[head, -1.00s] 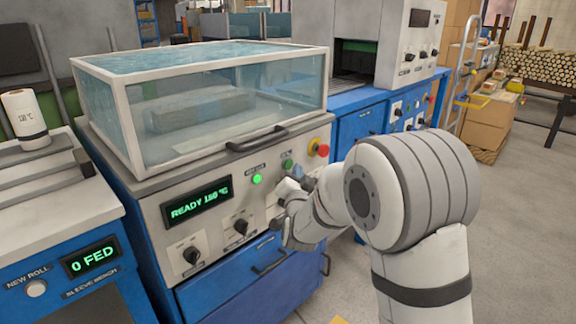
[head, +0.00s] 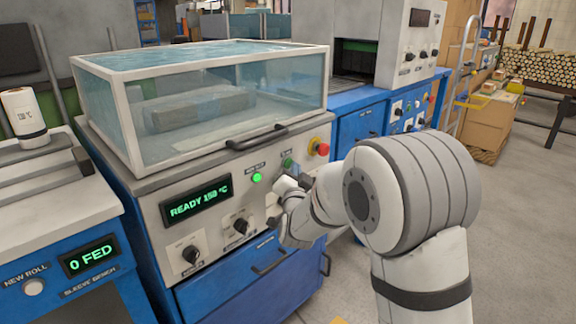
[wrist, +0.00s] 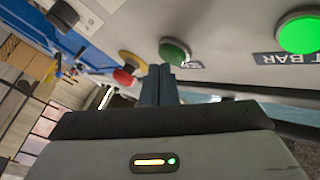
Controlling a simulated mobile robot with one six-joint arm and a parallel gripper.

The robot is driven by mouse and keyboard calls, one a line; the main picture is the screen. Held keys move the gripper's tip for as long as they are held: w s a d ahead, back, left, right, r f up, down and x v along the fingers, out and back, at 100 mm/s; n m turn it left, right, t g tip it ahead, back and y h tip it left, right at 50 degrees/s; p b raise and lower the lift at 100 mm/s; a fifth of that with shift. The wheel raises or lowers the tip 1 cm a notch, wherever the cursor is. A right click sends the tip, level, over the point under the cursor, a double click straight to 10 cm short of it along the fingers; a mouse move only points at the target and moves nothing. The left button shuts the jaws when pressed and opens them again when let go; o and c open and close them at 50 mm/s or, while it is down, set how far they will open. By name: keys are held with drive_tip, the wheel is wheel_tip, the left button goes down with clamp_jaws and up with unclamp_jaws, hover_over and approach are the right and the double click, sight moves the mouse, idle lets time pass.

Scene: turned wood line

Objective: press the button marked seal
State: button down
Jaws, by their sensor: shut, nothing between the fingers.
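A green button (head: 288,164) sits on the sealing machine's front panel, left of a red mushroom button (head: 322,149). Its small label is too blurred to read. In the wrist view the green button (wrist: 174,52) is just beyond my fingertips, and its label is mostly hidden. My gripper (wrist: 158,72) is shut and empty, with its tips close to the panel below the button in that view. I cannot tell if they touch anything. In the head view my gripper (head: 297,183) is partly hidden by my own wrist, just below the button.
A lit green lamp (head: 257,178) sits left of the button; in the wrist view its label ends in "T BAR". The display (head: 196,198) reads READY 150 °C. Knobs sit below. A clear hood (head: 230,95) with a handle (head: 257,139) covers the machine top.

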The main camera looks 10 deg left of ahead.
drive_tip(key=shift+w+a, duration=0.25)
idle(0.6)
drive_tip(key=shift+b, duration=0.3)
drive_tip(key=shift+s+d+b, duration=0.5)
drive_tip(key=shift+d, duration=0.1)
drive_tip(key=shift+d, duration=0.1)
drive_tip(key=shift+s+d+b, duration=0.65)
drive_tip(key=shift+s+d, duration=0.15)
drive_tip(key=shift+d, duration=0.15)
drive_tip(key=shift+s+d+b, duration=0.65)
drive_tip(key=shift+s+d, duration=0.1)
drive_tip(key=shift+d, duration=0.2)
